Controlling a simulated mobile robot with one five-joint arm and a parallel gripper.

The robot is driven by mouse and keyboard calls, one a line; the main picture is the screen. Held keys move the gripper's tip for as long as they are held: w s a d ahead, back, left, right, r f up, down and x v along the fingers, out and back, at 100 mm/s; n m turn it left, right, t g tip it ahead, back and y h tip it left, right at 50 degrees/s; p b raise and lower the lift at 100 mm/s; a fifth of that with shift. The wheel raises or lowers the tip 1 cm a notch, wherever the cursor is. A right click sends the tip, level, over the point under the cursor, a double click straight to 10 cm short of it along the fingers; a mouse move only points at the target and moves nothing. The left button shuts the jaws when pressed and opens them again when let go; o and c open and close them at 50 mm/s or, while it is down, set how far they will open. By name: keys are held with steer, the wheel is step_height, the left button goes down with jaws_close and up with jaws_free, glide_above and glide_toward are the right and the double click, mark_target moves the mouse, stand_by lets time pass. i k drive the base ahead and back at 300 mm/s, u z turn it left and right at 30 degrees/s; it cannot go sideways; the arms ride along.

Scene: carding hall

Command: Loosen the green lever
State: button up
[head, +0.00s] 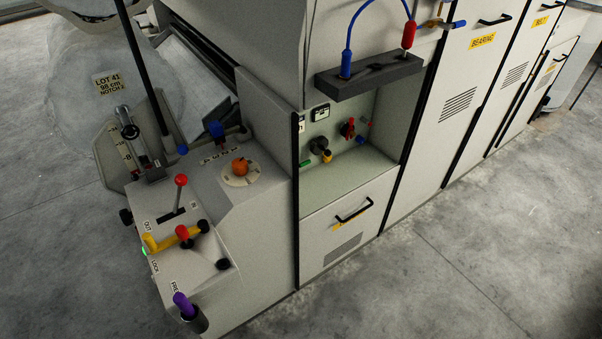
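A small green lever (304,163) shows in the open recess in the machine's front, low at its left side. It is short and small in the picture, and I cannot tell how tight it is set. It lies just left of and below a dark round fitting (318,145) with a yellow end (327,157). Part of the lever's left end is close to the recess's black edge. My gripper is not in view.
Red parts (348,128) and a blue knob (360,140) sit right of the fitting. A dark shelf (370,76) with a blue cable (348,40) overhangs the recess. A control console (255,240) with levers juts out at left. The floor (440,270) at right is clear.

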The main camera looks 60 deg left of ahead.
mark_target(307, 162)
steer(key=u, duration=0.15)
steer(key=i, duration=0.8)
steer(key=z, duration=5.8)
steer(key=i, duration=0.15)
steer(key=z, duration=1.15)
steer(key=k, duration=0.15)
steer(key=u, duration=1.45)
steer(key=k, duration=0.45)
steer(key=z, duration=0.45)
